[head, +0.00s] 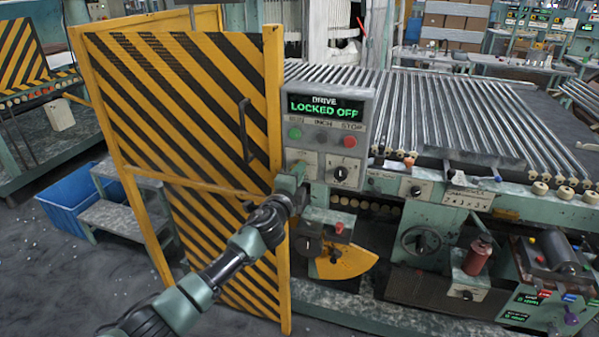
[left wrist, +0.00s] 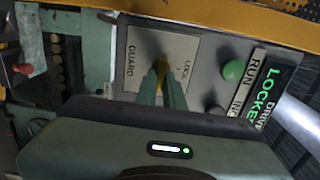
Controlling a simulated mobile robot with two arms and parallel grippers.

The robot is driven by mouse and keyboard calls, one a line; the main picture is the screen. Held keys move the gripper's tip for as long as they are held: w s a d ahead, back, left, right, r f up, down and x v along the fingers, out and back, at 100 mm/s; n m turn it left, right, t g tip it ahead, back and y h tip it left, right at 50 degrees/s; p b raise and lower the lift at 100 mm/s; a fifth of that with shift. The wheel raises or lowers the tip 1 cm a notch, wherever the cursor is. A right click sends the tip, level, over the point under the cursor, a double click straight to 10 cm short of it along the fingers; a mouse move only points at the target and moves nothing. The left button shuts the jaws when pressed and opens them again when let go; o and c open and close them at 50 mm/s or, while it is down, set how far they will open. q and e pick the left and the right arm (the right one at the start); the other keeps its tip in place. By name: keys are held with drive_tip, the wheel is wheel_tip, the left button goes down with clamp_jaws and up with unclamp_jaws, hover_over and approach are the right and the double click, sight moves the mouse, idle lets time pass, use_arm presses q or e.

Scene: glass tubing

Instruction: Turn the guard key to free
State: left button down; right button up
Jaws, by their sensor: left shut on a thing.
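The guard key shows in the left wrist view as a small yellowish piece (left wrist: 162,62) at the fingertips, on a pale plate (left wrist: 140,50) lettered GUARD and LOCK. My left gripper (left wrist: 163,84) is shut on the key; the fingers cover most of it, so I cannot tell its exact angle. In the head view my left gripper (head: 299,171) reaches the lower left of the control panel (head: 326,106). The panel's display (head: 326,107) reads DRIVE LOCKED OFF. My right gripper is not in view.
A yellow-and-black striped guard door (head: 180,110) stands just left of the panel, with a dark handle (head: 246,130). A green button (head: 295,133), a red button (head: 350,141) and a dark knob (head: 340,173) sit close by. A roller bed (head: 450,110) extends right.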

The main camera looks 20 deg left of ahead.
use_arm(q)
drive_tip(key=shift+f, duration=0.1)
idle(0.3)
drive_tip(key=c, duration=1.5)
unclamp_jaws()
drive_tip(key=shift+s+a, duration=0.1)
drive_tip(key=shift+s, duration=3.8)
